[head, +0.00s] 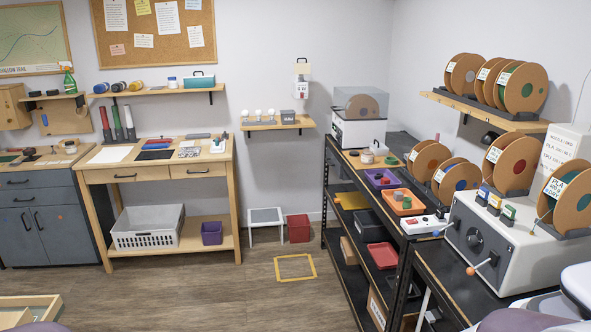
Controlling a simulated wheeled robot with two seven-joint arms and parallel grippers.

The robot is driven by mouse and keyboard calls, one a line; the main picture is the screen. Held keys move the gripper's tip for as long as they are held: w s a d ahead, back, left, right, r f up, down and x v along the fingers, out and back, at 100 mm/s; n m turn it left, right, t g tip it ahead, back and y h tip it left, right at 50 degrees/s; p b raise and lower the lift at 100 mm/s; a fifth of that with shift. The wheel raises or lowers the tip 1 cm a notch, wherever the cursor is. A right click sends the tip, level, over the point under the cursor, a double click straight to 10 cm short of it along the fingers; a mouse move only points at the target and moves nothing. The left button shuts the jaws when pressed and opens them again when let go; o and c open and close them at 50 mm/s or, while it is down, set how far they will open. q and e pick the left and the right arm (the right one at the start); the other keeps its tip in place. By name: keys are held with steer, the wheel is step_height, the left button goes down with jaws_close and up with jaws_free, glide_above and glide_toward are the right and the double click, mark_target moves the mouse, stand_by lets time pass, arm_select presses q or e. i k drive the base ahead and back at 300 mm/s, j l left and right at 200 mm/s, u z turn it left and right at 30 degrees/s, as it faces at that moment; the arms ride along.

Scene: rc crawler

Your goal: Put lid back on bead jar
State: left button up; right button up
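A small clear jar with pinkish contents (367,157) stands on the top of the black shelf rack, near the white dryer box. It may be the bead jar, but it is too small to be sure. I cannot tell whether this is the lid. Neither of my grippers shows in the head view.
The black rack (348,170) holds a purple tray (380,187), an orange tray (402,211) and a white switch box (424,224). Filament spools crowd its right side. A wooden workbench (150,172) stands at the left. A yellow square (296,280) marks the open floor.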

mark_target(367, 157)
steer(key=i+z, duration=0.1)
steer(key=i, duration=1.05)
steer(key=i+j, duration=0.2)
steer(key=i, duration=0.9)
steer(key=i+z, duration=0.45)
steer(key=i+j+z, duration=0.25)
steer(key=z, duration=0.15)
steer(key=i+j+z, duration=0.25)
steer(key=z, duration=0.2)
steer(key=i+j+z, duration=0.25)
steer(key=j+z, duration=0.2)
steer(key=i+j+z, duration=0.2)
steer(key=j+z, duration=0.2)
steer(key=i+j+z, duration=0.1)
steer(key=j+z, duration=0.4)
steer(key=j, duration=0.35)
steer(key=j+z, duration=0.5)
steer(key=j, duration=0.35)
